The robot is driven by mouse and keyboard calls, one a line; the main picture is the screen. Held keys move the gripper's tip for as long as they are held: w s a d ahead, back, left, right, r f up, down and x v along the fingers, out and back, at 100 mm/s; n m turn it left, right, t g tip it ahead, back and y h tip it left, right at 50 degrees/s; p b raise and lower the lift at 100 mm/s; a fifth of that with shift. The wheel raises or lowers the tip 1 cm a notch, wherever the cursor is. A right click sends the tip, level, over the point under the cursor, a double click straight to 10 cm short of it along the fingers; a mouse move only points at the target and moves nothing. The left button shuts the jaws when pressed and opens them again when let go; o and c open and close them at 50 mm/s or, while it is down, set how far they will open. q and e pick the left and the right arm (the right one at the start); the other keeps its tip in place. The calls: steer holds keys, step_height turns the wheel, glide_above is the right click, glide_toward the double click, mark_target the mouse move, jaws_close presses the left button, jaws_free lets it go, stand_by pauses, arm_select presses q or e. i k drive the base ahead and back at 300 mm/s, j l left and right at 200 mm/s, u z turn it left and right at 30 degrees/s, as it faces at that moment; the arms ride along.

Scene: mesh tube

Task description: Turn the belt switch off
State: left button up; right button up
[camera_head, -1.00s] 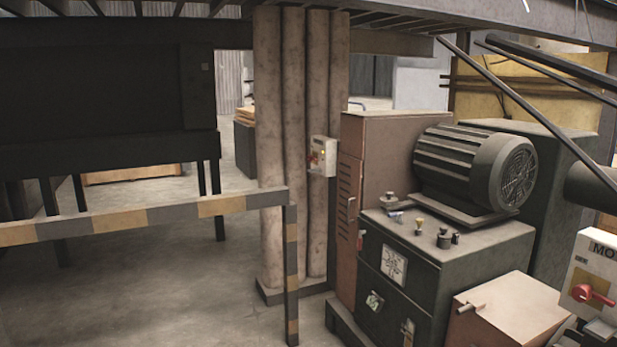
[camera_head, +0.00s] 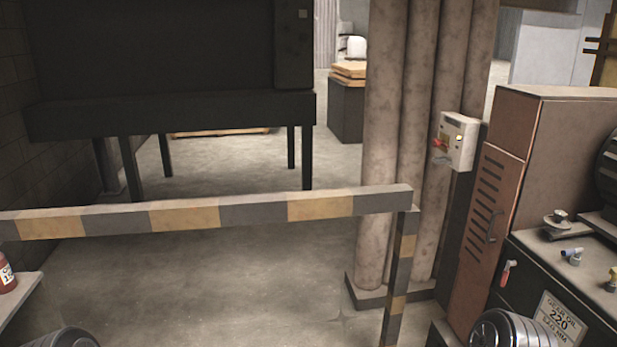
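A pale switch box (camera_head: 461,142) is mounted on the column of thick pipes, right of centre in the head view. It has a red part (camera_head: 440,142) on its front and a small grey lever-like part below that. Its label is too small to read, so I cannot tell if it is the belt switch or which way it is set. Rounded metallic parts of my own arms show at the bottom left and bottom right edges. Neither gripper's fingers are in view.
A striped barrier rail (camera_head: 255,211) crosses in front, its post (camera_head: 398,280) near the pipe column (camera_head: 395,150). A brown cabinet (camera_head: 500,210) and a dark machine stand at right. A shelf with a red bottle (camera_head: 6,275) is at left. Floor shows beyond the rail.

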mark_target(436, 143)
steer(key=i+z, duration=0.1)
steer(key=i, duration=0.4)
steer(key=i+j+z, duration=0.15)
steer(key=i, duration=0.3)
steer(key=i+j+z, duration=0.1)
steer(key=i, duration=0.4)
steer(key=i+j+z, duration=0.1)
steer(key=i, duration=0.35)
steer(key=i+j+z, duration=0.2)
steer(key=i+z, duration=0.25)
steer(key=i+j+z, duration=0.2)
steer(key=z, duration=0.25)
steer(key=i+j+z, duration=0.25)
steer(key=j+z, duration=0.2)
steer(key=i+j+z, duration=0.15)
steer(key=j+z, duration=0.3)
steer(key=i+j+z, duration=0.1)
steer(key=j+z, duration=0.3)
steer(key=j, duration=0.2)
